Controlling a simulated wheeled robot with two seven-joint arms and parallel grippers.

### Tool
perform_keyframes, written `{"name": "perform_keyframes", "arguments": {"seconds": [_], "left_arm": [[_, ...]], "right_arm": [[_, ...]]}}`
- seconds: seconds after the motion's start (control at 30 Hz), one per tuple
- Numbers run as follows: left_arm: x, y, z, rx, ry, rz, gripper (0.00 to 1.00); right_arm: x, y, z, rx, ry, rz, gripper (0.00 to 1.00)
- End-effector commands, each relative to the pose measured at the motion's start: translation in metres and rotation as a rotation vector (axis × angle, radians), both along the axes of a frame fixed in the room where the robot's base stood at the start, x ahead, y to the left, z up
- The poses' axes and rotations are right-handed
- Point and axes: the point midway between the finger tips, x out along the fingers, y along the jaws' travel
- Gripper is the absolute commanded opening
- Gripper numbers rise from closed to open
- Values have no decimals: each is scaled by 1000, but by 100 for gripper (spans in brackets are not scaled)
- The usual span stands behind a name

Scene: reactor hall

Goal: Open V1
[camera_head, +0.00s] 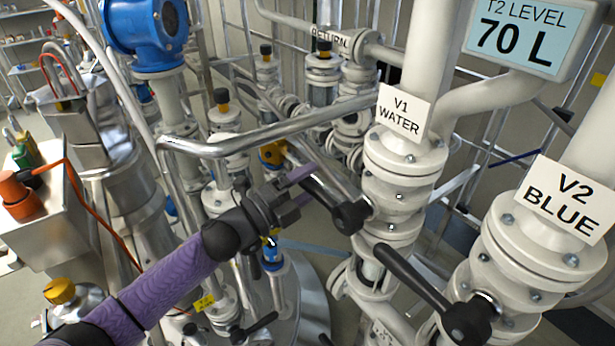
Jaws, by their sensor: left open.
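The V1 valve is a white flanged valve body (404,168) with a sign reading "V1 WATER" (401,112). Its black lever handle (336,203) runs from a hub on the valve's left side up and to the left. My left gripper (303,187) comes in from the lower left on a purple arm. It is open, with its fingertips at the free end of the V1 lever. I cannot tell whether the fingers touch the lever. My right gripper is not in view.
The V2 valve (522,245), with its sign (563,198) and black lever (412,279), stands close at the lower right. A bare metal pipe (265,134) crosses above my gripper. A display (524,37) reads "T2 LEVEL 70 L". Pipes crowd the area behind.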

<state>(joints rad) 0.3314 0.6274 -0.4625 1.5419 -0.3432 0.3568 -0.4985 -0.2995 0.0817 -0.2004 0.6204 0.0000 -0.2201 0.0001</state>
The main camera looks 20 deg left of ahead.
Motion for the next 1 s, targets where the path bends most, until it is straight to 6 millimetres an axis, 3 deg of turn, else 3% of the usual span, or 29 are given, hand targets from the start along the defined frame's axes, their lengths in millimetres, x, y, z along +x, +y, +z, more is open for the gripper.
{"name": "perform_keyframes", "arguments": {"seconds": [0.23,0.53,1.0], "left_arm": [[1,-1,0,-1,1,1,65],[0,0,0,-1,1,1,1],[0,0,-1,0,2,1,0]], "right_arm": [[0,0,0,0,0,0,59],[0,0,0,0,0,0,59],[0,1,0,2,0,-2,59]]}}
